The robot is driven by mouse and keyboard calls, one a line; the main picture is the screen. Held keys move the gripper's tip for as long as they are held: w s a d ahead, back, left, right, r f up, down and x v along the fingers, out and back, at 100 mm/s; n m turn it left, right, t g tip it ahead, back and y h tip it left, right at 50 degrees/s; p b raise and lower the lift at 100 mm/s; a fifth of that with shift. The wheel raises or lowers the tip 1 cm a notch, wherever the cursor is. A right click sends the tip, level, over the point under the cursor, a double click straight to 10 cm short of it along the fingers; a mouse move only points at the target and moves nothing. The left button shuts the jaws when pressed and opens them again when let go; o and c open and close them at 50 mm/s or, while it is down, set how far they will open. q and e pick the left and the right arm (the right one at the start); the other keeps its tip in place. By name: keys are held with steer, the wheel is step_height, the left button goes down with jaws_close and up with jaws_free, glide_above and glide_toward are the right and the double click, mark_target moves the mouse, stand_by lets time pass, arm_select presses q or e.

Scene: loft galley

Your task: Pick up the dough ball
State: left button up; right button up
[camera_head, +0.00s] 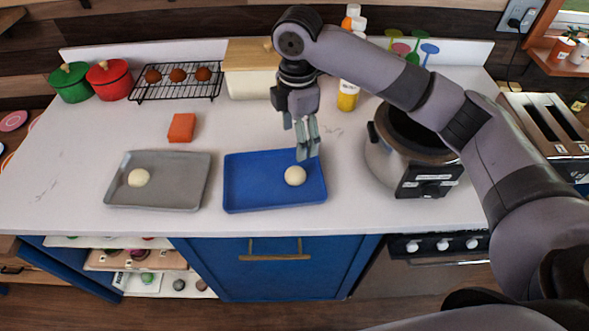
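A pale round dough ball (295,175) lies on the blue tray (245,188), towards the tray's right side. A second pale dough ball (138,177) lies on the grey tray (185,185) to the left. My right gripper (308,154) points down over the back right part of the blue tray. Its fingertips appear just above and slightly behind the dough ball there, and nothing shows between them. The fingers look close together, and their gap is unclear from this angle. My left gripper is out of view.
A large pot-like cooker (392,165) stands right of the blue tray. An orange sponge-like block (181,128) lies behind the grey tray. Behind are a cooling rack (160,90), red pot (110,80), green pot (70,83) and yellow-based bottle (347,100).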

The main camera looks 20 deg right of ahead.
mark_target(295, 170)
step_height(295, 170, down, 4)
steer(key=shift+s+r+p, duration=0.1)
steer(key=shift+p, duration=0.25)
steer(key=f, duration=0.2)
steer(key=shift+w+f, duration=0.25)
steer(key=shift+f, duration=0.05)
steer(key=shift+s+a+f+p, duration=0.1)
steer(key=shift+s+f+p, duration=0.05)
steer(key=shift+f+p, duration=0.6)
step_height(295, 170, down, 4)
steer(key=shift+r+p, duration=0.15)
steer(key=shift+p, duration=0.35)
steer(key=shift+f, duration=0.35)
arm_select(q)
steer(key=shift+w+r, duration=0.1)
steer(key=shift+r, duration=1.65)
arm_select(e)
steer(key=c, duration=1.2)
